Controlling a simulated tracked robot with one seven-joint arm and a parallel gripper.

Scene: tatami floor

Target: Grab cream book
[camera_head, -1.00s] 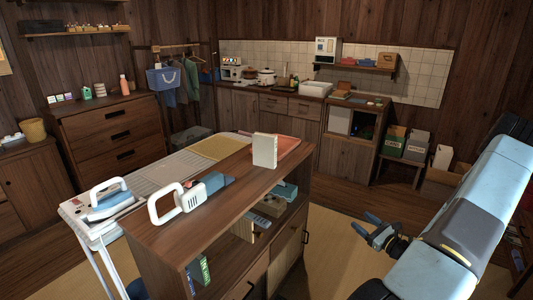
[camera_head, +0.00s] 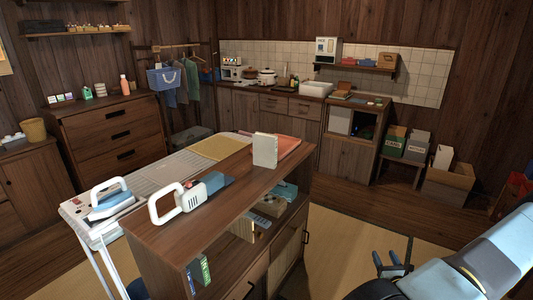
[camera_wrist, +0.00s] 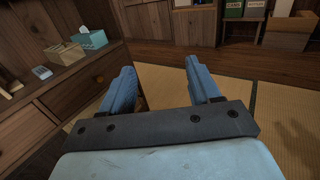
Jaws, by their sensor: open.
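The cream book (camera_head: 265,150) stands upright on the wooden top of the near cabinet (camera_head: 190,228), close to its far right end. My gripper (camera_head: 392,262) is in the lower right of the head view, to the right of the cabinet and lower than its top. Its two blue fingers are apart with nothing between them. In the wrist view my gripper (camera_wrist: 164,78) points out over the tatami floor, open and empty. The cream book does not show in the wrist view.
A white-handled appliance (camera_head: 185,200) lies on the cabinet top, left of the book. An iron (camera_head: 108,198) rests on the ironing board behind. A blue tissue box (camera_wrist: 89,38) sits on the cabinet's shelf. Tatami floor (camera_head: 345,250) right of the cabinet is clear.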

